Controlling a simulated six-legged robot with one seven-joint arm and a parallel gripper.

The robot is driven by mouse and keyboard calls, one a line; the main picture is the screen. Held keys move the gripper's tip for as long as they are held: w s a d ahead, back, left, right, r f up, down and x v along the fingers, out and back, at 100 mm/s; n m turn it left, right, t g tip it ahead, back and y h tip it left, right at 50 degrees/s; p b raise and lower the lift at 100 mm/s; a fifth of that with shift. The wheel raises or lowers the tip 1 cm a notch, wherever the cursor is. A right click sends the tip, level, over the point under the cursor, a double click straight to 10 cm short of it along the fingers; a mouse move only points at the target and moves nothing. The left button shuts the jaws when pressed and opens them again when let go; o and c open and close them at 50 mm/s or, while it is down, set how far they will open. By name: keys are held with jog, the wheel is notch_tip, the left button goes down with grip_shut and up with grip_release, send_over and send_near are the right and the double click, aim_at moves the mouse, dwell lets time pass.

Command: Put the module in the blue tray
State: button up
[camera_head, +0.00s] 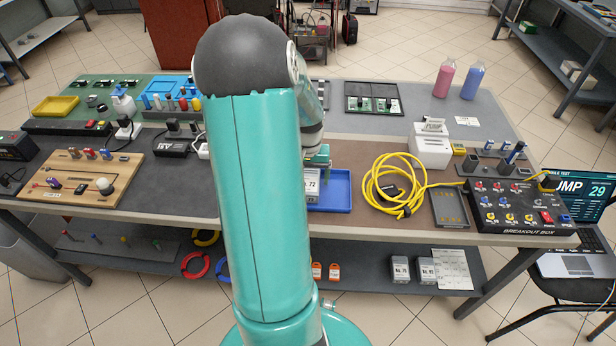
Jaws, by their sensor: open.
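The blue tray (342,207) lies near the front edge of the table, just right of my arm, which hides its left part. A module (312,184) with a white numbered label stands at the left part of the tray and looks to be inside it. My arm covers its left side, so I cannot see its base fully. My gripper (318,158) is open, directly above the module's top. Its fingers are small and partly hidden by my arm, and I cannot tell whether they touch the module.
A coiled yellow cable (394,186) and a white device (430,146) lie right of the tray. A breakout box (519,206) stands at the right end. A wooden board (82,178) lies at the left. Two similar modules (400,270) stand on the lower shelf.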

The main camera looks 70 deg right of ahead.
aim_at(308, 181)
notch_tip(308, 181, up, 12)
jog(key=shift+f, duration=0.2)
jog(key=w+a+r+n+t, duration=0.1)
jog(key=w+a+r+n, duration=0.35)
jog(key=w+a, duration=0.55)
jog(key=w+a+r+n+t, duration=0.25)
jog(key=w+a+r, duration=0.25)
jog(key=w+a, duration=0.45)
jog(key=s+a+r+n+t, duration=0.1)
jog(key=a+n, duration=0.3)
jog(key=a, duration=0.9)
jog(key=s+a+r+n+t, duration=0.1)
jog(key=a+n, duration=0.3)
jog(key=a, duration=1)
jog(key=shift+s+r, duration=0.65)
jog(key=shift+s, duration=0.25)
jog(key=shift+c, duration=0.2)
